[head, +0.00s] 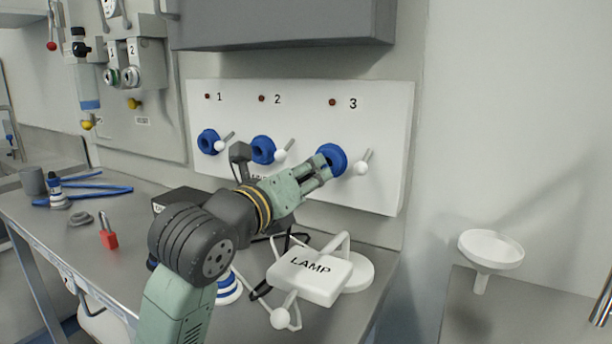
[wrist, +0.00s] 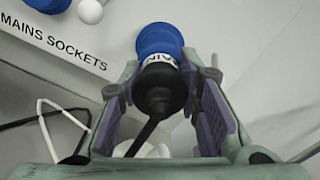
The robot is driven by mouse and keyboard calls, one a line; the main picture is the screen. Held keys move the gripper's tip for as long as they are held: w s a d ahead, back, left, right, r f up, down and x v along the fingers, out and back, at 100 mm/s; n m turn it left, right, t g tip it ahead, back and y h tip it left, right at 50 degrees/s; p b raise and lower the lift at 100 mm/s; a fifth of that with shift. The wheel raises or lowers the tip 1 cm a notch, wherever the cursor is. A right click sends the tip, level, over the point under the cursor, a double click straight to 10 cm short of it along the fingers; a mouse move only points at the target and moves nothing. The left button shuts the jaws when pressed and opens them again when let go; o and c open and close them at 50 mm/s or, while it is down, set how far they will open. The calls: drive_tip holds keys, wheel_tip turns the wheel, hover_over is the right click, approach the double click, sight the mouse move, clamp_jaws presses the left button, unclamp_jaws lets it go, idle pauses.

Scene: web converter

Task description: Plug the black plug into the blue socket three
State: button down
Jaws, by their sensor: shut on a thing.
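My gripper (head: 318,172) is at the blue socket three (head: 333,157) on the white wall panel (head: 385,130). In the wrist view my gripper (wrist: 168,78) is shut on the black plug (wrist: 158,88), with a finger on each side. The plug has a white lettered band, partly hidden, and a black cable runs back from it. Its front meets the blue socket (wrist: 160,38), in line with it. I cannot tell how deep it sits. In the head view my gripper hides the plug. The red light (head: 332,102) above socket three looks unlit.
A lever with a white knob (head: 361,168) stands right of socket three. Two more blue sockets, one marked 2 (head: 263,150), are to the left. A white LAMP box (head: 310,272) is below my gripper.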

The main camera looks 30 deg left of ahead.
drive_tip(key=shift+w, duration=0.8)
idle(0.5)
drive_tip(key=shift+w+d+r, duration=0.15)
drive_tip(key=shift+w+r, duration=0.1)
drive_tip(key=shift+w, duration=0.45)
idle(1.4)
drive_tip(key=shift+s+f+b, duration=0.4)
drive_tip(key=shift+f, duration=0.1)
idle(0.7)
drive_tip(key=shift+s+d+f+b, duration=0.3)
drive_tip(key=shift+s+d+f, duration=0.05)
drive_tip(key=shift+s+d, duration=0.05)
idle(0.3)
drive_tip(key=shift+s+a+r+p, duration=0.3)
drive_tip(key=shift+s+a+r, duration=0.1)
drive_tip(key=shift+a, duration=0.25)
idle(1.0)
drive_tip(key=shift+s+r, duration=0.15)
drive_tip(key=shift+s, duration=0.05)
drive_tip(key=shift+r+y, duration=0.15)
drive_tip(key=shift+y, duration=0.15)
idle(0.6)
